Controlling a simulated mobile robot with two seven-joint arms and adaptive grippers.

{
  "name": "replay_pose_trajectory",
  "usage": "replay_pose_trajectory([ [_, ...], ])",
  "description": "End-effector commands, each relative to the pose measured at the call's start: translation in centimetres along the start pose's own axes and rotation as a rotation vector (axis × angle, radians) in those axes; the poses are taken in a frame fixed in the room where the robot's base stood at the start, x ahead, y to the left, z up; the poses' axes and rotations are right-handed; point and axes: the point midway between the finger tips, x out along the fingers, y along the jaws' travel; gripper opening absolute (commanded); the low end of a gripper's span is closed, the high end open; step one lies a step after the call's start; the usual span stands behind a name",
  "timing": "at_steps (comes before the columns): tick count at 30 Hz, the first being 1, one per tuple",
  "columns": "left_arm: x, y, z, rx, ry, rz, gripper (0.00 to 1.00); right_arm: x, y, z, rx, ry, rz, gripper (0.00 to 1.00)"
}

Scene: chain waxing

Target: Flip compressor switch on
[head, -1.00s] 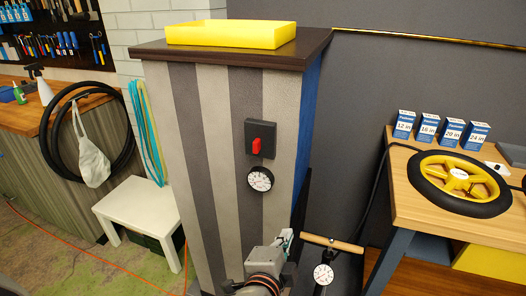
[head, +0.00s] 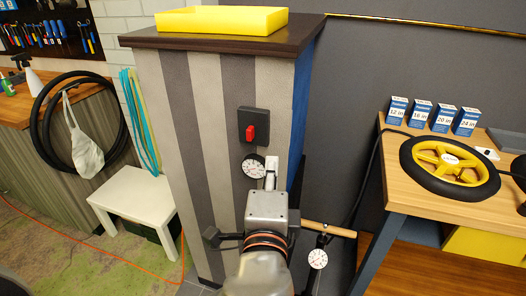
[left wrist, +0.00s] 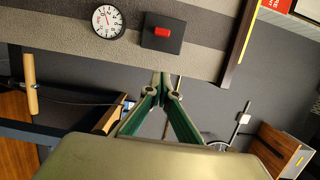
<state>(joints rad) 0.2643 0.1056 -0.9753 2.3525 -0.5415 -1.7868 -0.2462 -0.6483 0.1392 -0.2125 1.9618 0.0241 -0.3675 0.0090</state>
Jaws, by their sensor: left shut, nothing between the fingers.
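The compressor switch is a red lever (head: 250,132) on a dark square plate (head: 262,116) on the striped column front. In the left wrist view the red lever (left wrist: 161,33) and its plate (left wrist: 173,45) are at the top. My left gripper (head: 271,162) is just below and right of the plate in the head view, apart from it there, its tips overlapping the gauge's right edge. In the left wrist view its green-sided fingers (left wrist: 166,86) are closed together and empty. Whether it touches the column cannot be told. My right gripper is not in view.
A round gauge (head: 253,167) sits below the switch. A yellow tray (head: 215,22) rests on the column top. A pump with a wooden handle (head: 328,229) stands at right, near a table (head: 390,177) with a yellow wheel (head: 450,165). A white stool (head: 130,200) stands left.

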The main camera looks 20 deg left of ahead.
Motion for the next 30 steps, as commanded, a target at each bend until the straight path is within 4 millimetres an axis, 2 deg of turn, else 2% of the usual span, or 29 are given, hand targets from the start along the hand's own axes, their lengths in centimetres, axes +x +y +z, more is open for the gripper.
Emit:
replay_pose_trajectory([
  [15,9.5,-0.2,0.1,0.004,-0.004,-0.003,0.0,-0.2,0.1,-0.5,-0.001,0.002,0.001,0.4],
  [21,10.0,0.0,2.7,0.003,-0.003,-0.002,0.0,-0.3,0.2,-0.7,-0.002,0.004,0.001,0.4],
  [30,10.3,0.0,4.0,0.002,-0.001,0.0,0.0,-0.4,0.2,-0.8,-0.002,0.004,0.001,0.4],
])
